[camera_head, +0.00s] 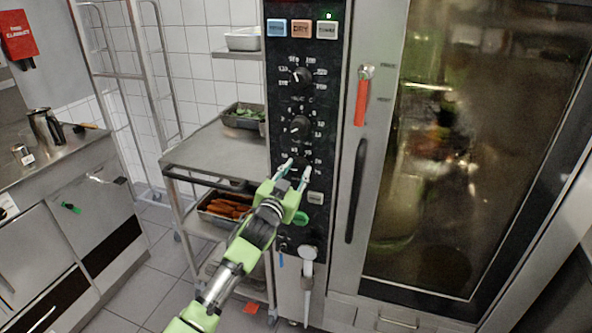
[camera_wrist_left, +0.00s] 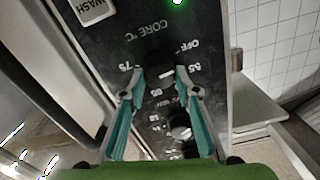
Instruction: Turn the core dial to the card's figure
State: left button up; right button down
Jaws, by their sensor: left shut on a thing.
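The core dial (camera_wrist_left: 161,76) is a dark knob in the left wrist view, under the print "CORE °C". Marks OFF, 55, 65 and 75 stand around it. My left gripper (camera_head: 297,170) is at the lower dial of the oven's black control panel (camera_head: 292,219) in the head view. Its fingertips (camera_wrist_left: 160,82) are shut on the dial, one on each side. The fingers hide much of the knob, and I cannot read where it points. I cannot make out a card with a figure. My right gripper is not in view.
Two more dials, an upper one (camera_head: 300,76) and a middle one (camera_head: 299,127), sit above on the panel. The oven door handle (camera_head: 356,190) is close on the right. A steel trolley (camera_head: 215,158) with food trays stands close on the left.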

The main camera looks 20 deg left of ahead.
pick_arm(q)
jog(key=m, duration=0.3)
jog(key=shift+d+m+p, duration=0.1)
jog(key=shift+m+p, duration=0.3)
jog(key=m, duration=0.3)
jog(key=shift+m+p, duration=0.3)
jog(key=m, duration=0.4)
jog(key=shift+f+p, duration=0.1)
jog(key=shift+p, duration=0.25)
jog(key=shift+d+f+m, duration=0.1)
jog(key=shift+f+m, duration=0.05)
jog(key=shift+m, duration=1.45)
jog(key=o, duration=1.1)
